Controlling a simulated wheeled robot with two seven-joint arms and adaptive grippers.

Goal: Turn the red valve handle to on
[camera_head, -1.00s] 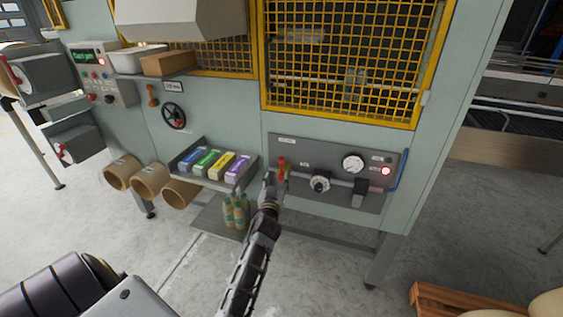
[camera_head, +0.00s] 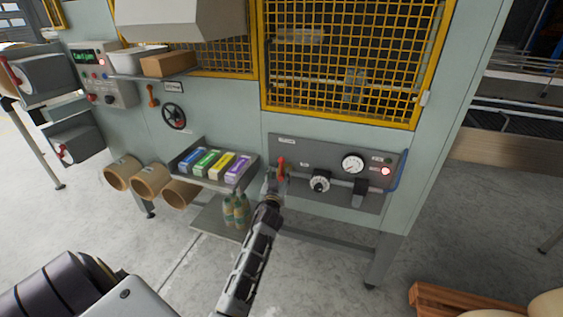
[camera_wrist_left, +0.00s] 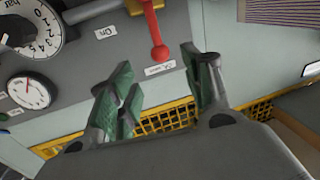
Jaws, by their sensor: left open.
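The red valve handle (camera_head: 281,163) is on the left part of the grey control panel (camera_head: 330,147) and points upward in the head view. In the left wrist view, the handle (camera_wrist_left: 154,28) ends in a red ball beside the "Off" label (camera_wrist_left: 160,69); the "On" label (camera_wrist_left: 106,32) is to its left. My left gripper (camera_head: 273,182) is close to the handle and partly covers its lower end in the head view. In the left wrist view, the green-padded fingers of this gripper (camera_wrist_left: 155,78) are spread, with nothing between them and the ball just beyond. My right gripper is not in view.
A black knob (camera_head: 320,181) and a gauge (camera_head: 352,163) are right of the handle on the panel. A tray (camera_head: 213,184) with several coloured boxes is to the left, with bottles (camera_head: 236,211) below. A yellow mesh guard (camera_head: 345,60) is above.

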